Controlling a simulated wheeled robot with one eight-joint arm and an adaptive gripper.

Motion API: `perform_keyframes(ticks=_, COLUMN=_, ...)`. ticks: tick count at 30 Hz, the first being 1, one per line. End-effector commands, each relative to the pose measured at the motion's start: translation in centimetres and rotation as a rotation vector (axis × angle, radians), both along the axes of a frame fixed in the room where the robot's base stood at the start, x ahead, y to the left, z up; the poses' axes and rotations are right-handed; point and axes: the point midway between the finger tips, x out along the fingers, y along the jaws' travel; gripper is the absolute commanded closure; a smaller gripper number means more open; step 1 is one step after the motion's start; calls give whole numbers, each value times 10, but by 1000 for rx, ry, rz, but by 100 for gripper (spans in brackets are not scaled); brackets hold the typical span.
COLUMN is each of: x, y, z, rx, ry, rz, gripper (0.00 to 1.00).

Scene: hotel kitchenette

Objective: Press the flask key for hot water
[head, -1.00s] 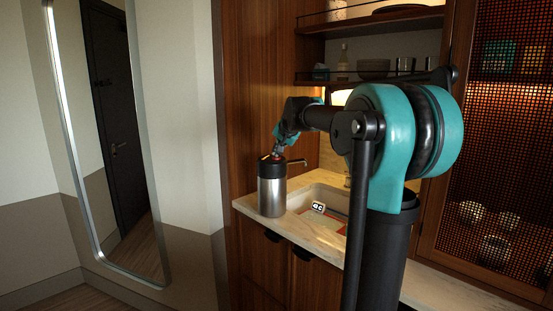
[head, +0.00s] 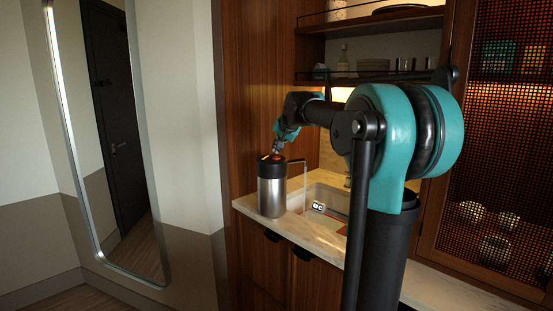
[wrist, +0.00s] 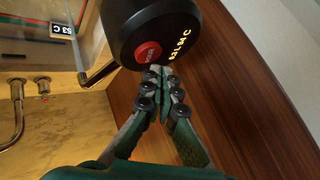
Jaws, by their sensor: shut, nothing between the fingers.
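The flask (head: 271,197) stands upright on the counter left of the sink, with a steel body and a black lid (head: 268,171). A round red key sits on the lid; it shows clearly in the wrist view (wrist: 148,53), beside yellow lettering. My gripper (head: 276,151) is just above the lid. In the wrist view my gripper (wrist: 158,72) is shut and empty, its tips at the lower edge of the red key; whether they touch it I cannot tell. A metal spout (wrist: 98,76) reaches from the flask over the sink side. A thin pale vertical line hangs below it in the head view, perhaps water.
The sink (head: 325,195) is right of the flask and holds a small sign marked C (head: 318,207). A tap (wrist: 15,125) rises behind it. A wood panel (head: 248,110) stands close on the left. Shelves (head: 370,80) hang above.

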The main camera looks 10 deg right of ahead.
Motion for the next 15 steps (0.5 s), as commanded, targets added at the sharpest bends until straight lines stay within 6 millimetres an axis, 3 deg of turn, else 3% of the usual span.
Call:
perform_keyframes(ticks=8, x=0, y=0, z=3, rx=0, ry=0, rz=0, gripper=100)
perform_keyframes(ticks=15, x=0, y=0, z=23, rx=0, ry=0, rz=0, gripper=100)
